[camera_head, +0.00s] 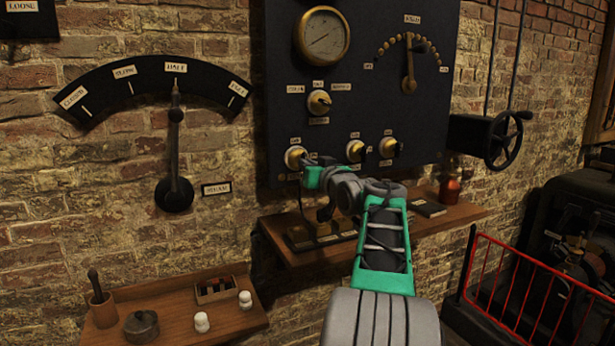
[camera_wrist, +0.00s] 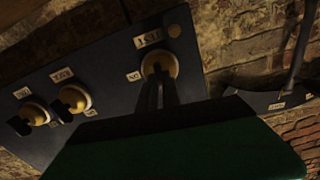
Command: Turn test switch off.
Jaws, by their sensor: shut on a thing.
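The test switch (camera_head: 293,156) is the left one in the lower row of knobs on the dark panel, with a pale yellow base. It also shows in the wrist view (camera_wrist: 160,62), beside a white label (camera_wrist: 148,39). My gripper (camera_head: 306,167) reaches it from the front right. In the wrist view the two dark fingers (camera_wrist: 157,88) are close together on the switch's handle, shut on it. The fingers hide most of the handle, so I cannot tell its exact angle.
Two similar switches sit to the right, one in the middle (camera_head: 355,150) and one further right (camera_head: 389,147). A selector knob (camera_head: 319,102) and a round gauge (camera_head: 323,35) are above. A wooden shelf (camera_head: 445,219) juts out below the panel.

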